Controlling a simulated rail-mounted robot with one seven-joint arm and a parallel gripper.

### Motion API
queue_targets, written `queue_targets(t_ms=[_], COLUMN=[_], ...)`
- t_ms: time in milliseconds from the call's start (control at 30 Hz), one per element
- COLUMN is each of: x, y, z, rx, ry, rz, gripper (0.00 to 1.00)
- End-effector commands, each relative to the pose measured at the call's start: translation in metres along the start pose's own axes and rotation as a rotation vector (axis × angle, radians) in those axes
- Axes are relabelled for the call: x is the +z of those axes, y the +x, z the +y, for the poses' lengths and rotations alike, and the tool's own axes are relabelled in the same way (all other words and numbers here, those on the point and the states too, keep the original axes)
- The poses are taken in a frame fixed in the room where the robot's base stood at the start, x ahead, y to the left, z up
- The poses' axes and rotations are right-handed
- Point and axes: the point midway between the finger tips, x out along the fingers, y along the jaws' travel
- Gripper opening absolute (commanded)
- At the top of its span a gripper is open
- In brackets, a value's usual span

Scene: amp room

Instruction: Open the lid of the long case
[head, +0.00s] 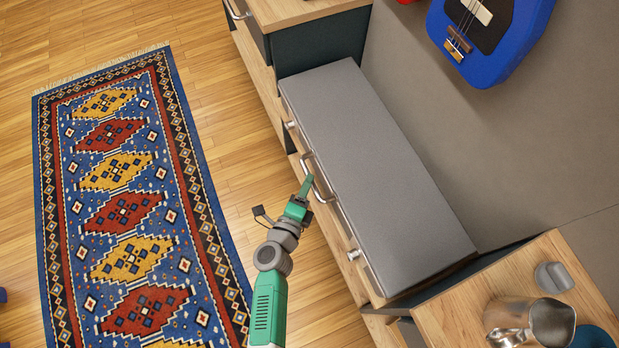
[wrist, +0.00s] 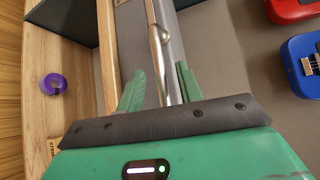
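The long case (head: 375,165) has a flat grey lid, which lies shut, and a wooden front with metal latches. A curved metal handle (head: 318,178) is on the middle of its front; it also shows in the wrist view (wrist: 158,45). My gripper (head: 306,188) is at this handle. In the wrist view its green fingers (wrist: 161,88) stand apart on either side of the handle bar, with a visible gap at each side. Whether a finger touches the bar is hard to tell.
A wooden counter (head: 455,305) with a metal jug (head: 532,322) stands at the near right. A cabinet (head: 315,40) stands beyond the case's far end. A blue guitar (head: 500,45) hangs on the wall behind. A patterned rug (head: 130,200) covers the open floor at left.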

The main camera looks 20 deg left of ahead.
Motion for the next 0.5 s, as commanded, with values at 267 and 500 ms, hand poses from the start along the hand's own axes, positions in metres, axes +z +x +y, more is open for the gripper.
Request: queue_targets(t_ms=[267,500], x=[0.000,0.000], y=[0.032,0.032], z=[0.000,-0.001], rx=[-0.001,0.000], ry=[-0.001,-0.002], rz=[-0.001,-0.001], gripper=[0.36,0.36])
